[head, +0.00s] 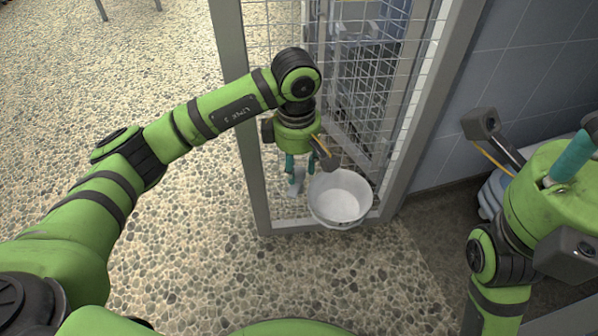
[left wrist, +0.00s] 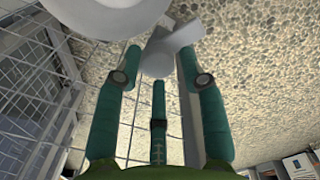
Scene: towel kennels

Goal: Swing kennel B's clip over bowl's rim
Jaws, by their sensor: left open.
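A white bowl (head: 341,198) is at the lower front of the mesh kennel gate (head: 350,90). Its rounded side also shows at the top of the left wrist view (left wrist: 95,12). A pale grey clip (head: 297,182) is just left of the bowl; in the left wrist view the clip (left wrist: 170,40) lies close beside the bowl. My left gripper (head: 296,170) points down over the clip. In the left wrist view its teal fingers (left wrist: 160,62) are spread, with the clip between and beyond their tips. My right gripper (head: 560,170) is at the right edge, partly cut off.
The gate's grey frame posts (head: 240,100) and (head: 435,90) stand either side of the mesh. A tiled wall (head: 520,70) is on the right, with pale blue-white items (head: 490,195) at its foot. The pebbled floor (head: 200,270) in front is clear.

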